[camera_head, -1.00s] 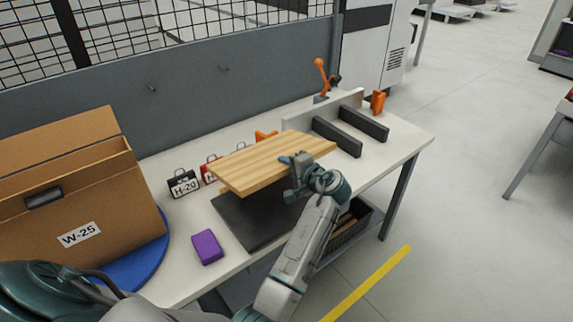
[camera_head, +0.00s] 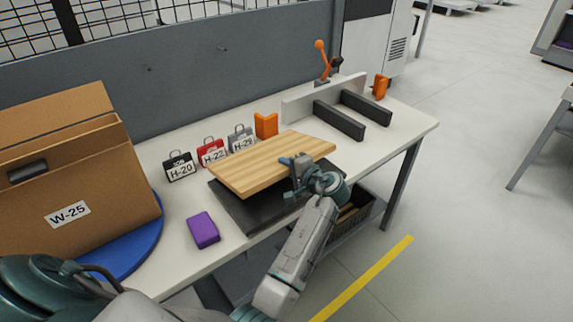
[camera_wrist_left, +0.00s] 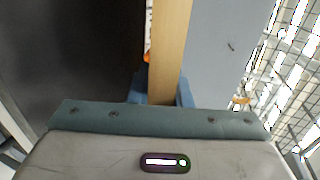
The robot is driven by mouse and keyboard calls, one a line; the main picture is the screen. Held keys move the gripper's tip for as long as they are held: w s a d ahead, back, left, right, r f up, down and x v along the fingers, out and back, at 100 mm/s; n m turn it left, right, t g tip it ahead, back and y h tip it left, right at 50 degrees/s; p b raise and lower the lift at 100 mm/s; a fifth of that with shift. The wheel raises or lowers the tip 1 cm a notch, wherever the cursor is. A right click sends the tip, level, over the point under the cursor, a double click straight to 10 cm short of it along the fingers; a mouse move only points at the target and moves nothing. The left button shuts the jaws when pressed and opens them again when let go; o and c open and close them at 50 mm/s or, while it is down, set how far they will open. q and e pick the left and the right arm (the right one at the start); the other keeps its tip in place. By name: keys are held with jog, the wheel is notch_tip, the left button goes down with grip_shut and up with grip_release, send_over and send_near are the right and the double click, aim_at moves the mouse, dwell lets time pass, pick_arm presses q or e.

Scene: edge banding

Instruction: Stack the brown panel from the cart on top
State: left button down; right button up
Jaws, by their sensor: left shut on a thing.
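A light brown wooden panel (camera_head: 265,162) is level over a dark slab or mat (camera_head: 265,212) on the white workbench. Its near right edge is in my left gripper (camera_head: 297,172), which is shut on it. My right gripper is not in view.
Black, red and grey tags (camera_head: 211,152) and an orange block (camera_head: 266,124) stand behind the panel. A purple block (camera_head: 203,230) lies near the front edge. Cardboard box W-25 (camera_head: 70,205) sits on a blue disc (camera_head: 135,255). Dark rails (camera_head: 340,120) and a white fence are at right.

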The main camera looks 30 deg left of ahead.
pick_arm(q)
jog(key=shift+f, duration=0.3)
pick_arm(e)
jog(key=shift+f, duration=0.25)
pick_arm(q)
jog(key=c, duration=1.3)
grip_release()
jog(key=shift+o, duration=0.3)
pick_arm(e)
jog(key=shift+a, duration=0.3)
